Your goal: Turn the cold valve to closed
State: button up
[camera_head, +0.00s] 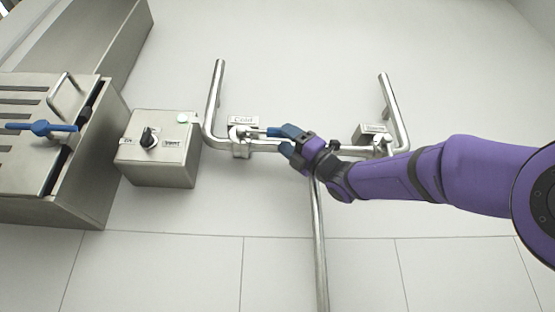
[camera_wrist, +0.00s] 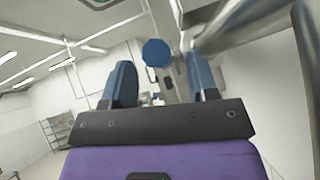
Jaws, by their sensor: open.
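The cold valve (camera_head: 240,133) sits on the left part of the metal pipe, below a plate marked "Cold" (camera_head: 243,120). My gripper (camera_head: 276,133) is just to the right of the valve, its blue fingers pointing left toward it. In the wrist view my gripper (camera_wrist: 160,75) is open, with a finger on each side. A round blue end (camera_wrist: 156,53), which looks like the valve's handle, shows between and beyond the fingertips. Whether the fingers touch it I cannot tell. The fingers partly hide the handle in the head view.
A second valve (camera_head: 382,143) with its own plate is on the right pipe branch, behind my arm. A steel box with a black knob (camera_head: 148,138) is to the left. Further left stands a slotted metal unit with a blue lever (camera_head: 40,127). A pipe (camera_head: 319,240) runs downward.

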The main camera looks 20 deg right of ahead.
aim_at(278, 137)
jog(key=shift+x, duration=1.85)
jog(key=shift+c, duration=0.5)
grip_shut()
